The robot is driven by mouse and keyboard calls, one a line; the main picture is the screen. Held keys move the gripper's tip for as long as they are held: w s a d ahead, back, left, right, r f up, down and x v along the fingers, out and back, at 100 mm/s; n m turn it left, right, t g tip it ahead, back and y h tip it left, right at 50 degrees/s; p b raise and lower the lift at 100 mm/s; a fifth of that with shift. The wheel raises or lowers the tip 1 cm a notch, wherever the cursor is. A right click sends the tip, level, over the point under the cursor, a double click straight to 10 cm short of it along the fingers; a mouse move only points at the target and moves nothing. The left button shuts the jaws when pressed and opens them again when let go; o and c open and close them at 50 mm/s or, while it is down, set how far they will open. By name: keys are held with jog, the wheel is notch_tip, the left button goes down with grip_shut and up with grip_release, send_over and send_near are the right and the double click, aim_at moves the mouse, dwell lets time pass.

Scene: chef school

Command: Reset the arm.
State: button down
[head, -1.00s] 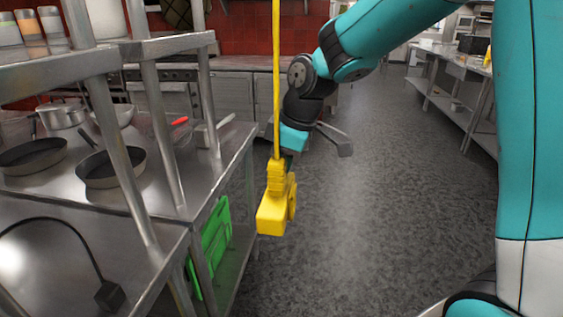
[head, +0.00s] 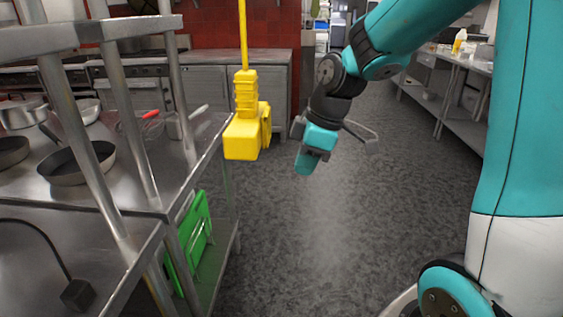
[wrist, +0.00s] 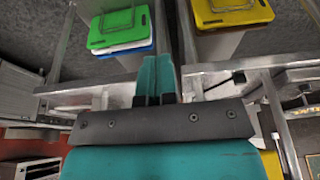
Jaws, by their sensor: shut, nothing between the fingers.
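My gripper (head: 305,165) hangs over the open floor in the middle of the head view, pointing down and slightly left.
A steel table (head: 135,215) with shelf posts and pans stands at left. Green boards (head: 192,240) sit on its lower shelf. Another steel table (head: 465,125) is at the back right. The grey floor (head: 340,235) between them is clear.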

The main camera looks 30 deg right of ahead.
jog(key=shift+s+d, duration=0.1)
jog(key=shift+d, duration=0.05)
dwell(0.3)
jog(key=s+a+r+m+g+p, duration=0.1)
jog(key=s+a+r+m, duration=0.1)
jog(key=s+a, duration=0.6)
jog(key=s+a+r+m+g+y, duration=0.1)
jog(key=s+a+r, duration=0.2)
jog(key=s+a, duration=0.5)
jog(key=shift+s+a+m+p, duration=0.35)
jog(key=shift+s+m+p, duration=0.05)
jog(key=shift+s, duration=0.1)
jog(key=shift+r, duration=0.1)
dwell(0.9)
